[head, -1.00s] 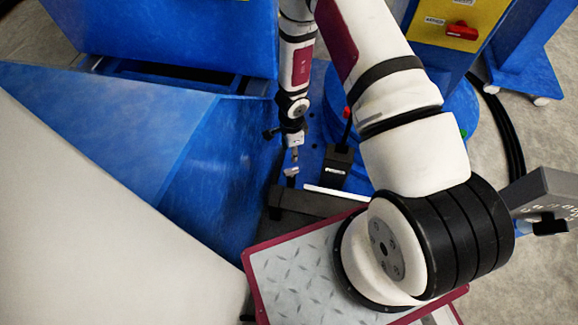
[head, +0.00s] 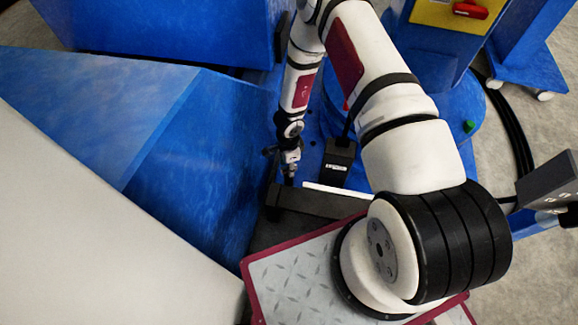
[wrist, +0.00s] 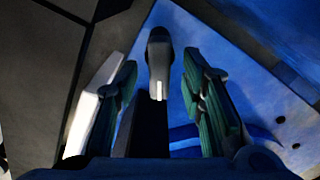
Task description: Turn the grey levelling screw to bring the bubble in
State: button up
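My gripper (head: 289,174) points down at the near edge of the blue base, above a black bar. In the wrist view its two green-padded fingers (wrist: 160,100) stand apart. A grey piece with a pale stripe (wrist: 159,62), apparently the levelling screw's head, shows in the gap between them, with clear space on both sides. I cannot tell its exact depth relative to the fingertips. In the head view my gripper hides it. No bubble or vial can be made out in either view.
A black block with a white label (head: 336,165) stands just right of my gripper. A white strip (head: 336,191) lies along the black bar (head: 318,203). Large blue panels (head: 215,165) rise to the left. A red-edged tread plate (head: 290,282) is in front.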

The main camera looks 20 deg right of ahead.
grip_shut()
jog(key=shift+n, duration=0.4)
jog(key=shift+n+p, duration=0.6)
jog(key=shift+n, duration=0.3)
jog(key=n, duration=0.3)
jog(key=shift+n, duration=0.3)
jog(key=n, duration=0.5)
jog(key=shift+n, duration=0.7)
